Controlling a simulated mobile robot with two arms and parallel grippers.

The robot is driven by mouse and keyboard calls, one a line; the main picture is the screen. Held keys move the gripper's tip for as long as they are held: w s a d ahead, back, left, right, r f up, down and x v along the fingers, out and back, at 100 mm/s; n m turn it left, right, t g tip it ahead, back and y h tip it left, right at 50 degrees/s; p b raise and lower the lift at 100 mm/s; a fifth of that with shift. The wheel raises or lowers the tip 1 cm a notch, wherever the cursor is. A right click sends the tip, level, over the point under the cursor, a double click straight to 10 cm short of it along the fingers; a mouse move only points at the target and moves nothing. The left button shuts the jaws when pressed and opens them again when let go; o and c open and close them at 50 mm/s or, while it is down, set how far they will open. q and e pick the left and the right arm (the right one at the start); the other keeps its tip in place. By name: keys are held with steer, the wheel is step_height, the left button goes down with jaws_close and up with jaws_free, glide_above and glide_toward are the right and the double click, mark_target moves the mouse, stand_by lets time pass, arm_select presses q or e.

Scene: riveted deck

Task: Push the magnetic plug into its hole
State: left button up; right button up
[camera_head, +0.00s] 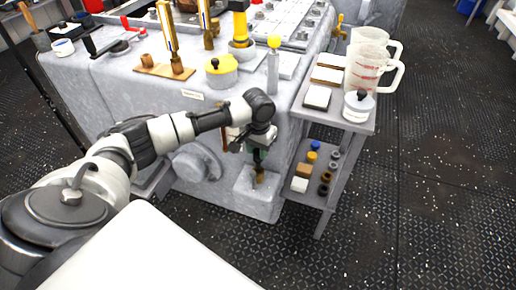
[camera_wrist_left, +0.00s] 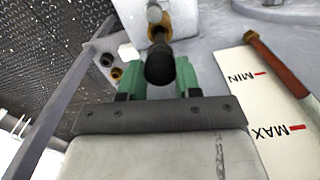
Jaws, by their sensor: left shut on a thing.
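My left gripper (camera_head: 258,157) reaches down in front of the grey machine's lower side. It is shut on the plug, whose black rounded end (camera_wrist_left: 160,66) sits between the green finger pads in the left wrist view. A brass piece (camera_head: 259,175) shows just below the fingers, over a pale ledge (camera_head: 250,190) at the machine's foot. The brass also shows beyond the black end in the wrist view (camera_wrist_left: 157,33), with a silvery round part (camera_wrist_left: 154,13) past it. The hole itself is hidden; I cannot tell how far the plug is in it. My right gripper is out of view.
The grey machine (camera_head: 120,85) fills the left and middle. A MIN/MAX plate (camera_wrist_left: 268,95) with a reddish-brown rod is close right of the fingers in the wrist view. A shelf cart (camera_head: 330,140) with jugs and small parts stands right. Open deck lies beyond it.

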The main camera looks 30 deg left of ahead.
mark_target(258, 160)
arm_select(q)
steer(key=shift+f, duration=2.55)
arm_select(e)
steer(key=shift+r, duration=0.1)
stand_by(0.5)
arm_select(q)
steer(key=o, duration=1)
step_height(258, 160, up, 6)
steer(key=shift+f+p, duration=0.25)
steer(key=shift+p, duration=0.9)
step_height(258, 160, up, 5)
steer(key=shift+r+p, duration=0.15)
steer(key=shift+p, duration=0.55)
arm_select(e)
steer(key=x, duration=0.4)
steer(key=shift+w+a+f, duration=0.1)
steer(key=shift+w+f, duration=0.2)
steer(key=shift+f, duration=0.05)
